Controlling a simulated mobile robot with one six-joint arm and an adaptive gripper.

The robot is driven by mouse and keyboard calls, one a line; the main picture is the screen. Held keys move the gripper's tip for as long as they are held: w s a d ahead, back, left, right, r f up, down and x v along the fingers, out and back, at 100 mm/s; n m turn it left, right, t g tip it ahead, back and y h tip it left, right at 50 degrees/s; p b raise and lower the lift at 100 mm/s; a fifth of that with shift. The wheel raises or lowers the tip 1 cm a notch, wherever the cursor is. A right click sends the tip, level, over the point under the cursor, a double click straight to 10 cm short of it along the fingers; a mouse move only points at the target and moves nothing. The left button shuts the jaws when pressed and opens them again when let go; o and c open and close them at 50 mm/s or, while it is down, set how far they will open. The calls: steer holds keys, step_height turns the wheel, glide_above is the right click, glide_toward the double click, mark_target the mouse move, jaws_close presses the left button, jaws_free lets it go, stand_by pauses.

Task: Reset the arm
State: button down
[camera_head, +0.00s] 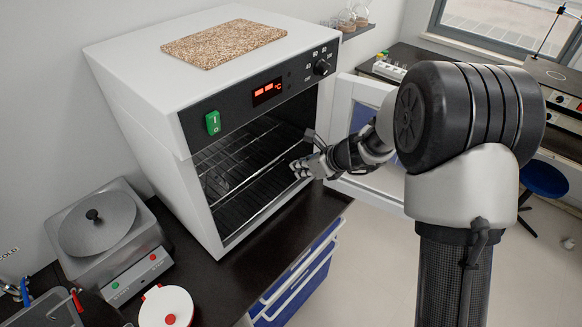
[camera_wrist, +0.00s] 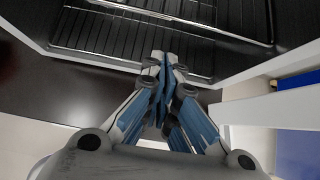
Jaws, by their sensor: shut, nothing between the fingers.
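My gripper (camera_head: 303,168) is shut and empty, with its fingertips at the open front of a white oven (camera_head: 150,100). In the wrist view my gripper (camera_wrist: 163,62) has its fingertips together, with the wire racks (camera_wrist: 150,30) beyond them. My arm reaches in from the right side of the head view. The oven's door (camera_head: 352,110) stands open to the right, partly hidden behind my arm. I cannot tell whether the fingertips are just inside the opening or just in front of it.
The oven stands on a dark counter (camera_head: 190,262) with a blue drawer unit (camera_head: 300,275) below. A round-lidded heater (camera_head: 100,225) and a white-and-red pot (camera_head: 166,308) are at lower left. A blue stool (camera_head: 543,179) is at right. The floor (camera_head: 375,270) in front is clear.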

steer(key=p+v, duration=0.1)
steer(key=v, duration=0.7)
steer(key=shift+w+r, duration=0.25)
steer(key=shift+r, duration=0.1)
steer(key=s+r+n+g+b, duration=0.1)
steer(key=s+r+n+b, duration=0.1)
steer(key=s+r+n, duration=0.55)
steer(key=s+d+f+n+h+b, duration=0.1)
steer(key=s+d+n+h, duration=0.1)
steer(key=s+d+n, duration=0.2)
steer(key=s+d+f+n+h+b, duration=0.1)
steer(key=s+d+n, duration=0.3)
steer(key=s+n, duration=0.4)
steer(key=s+d+f+n+h+b, duration=0.1)
steer(key=s+d+n+h+b, duration=0.2)
steer(key=s, duration=0.9)
steer(key=d+n+h, duration=0.1)
steer(key=n, duration=0.2)
steer(key=shift+s, duration=0.4)
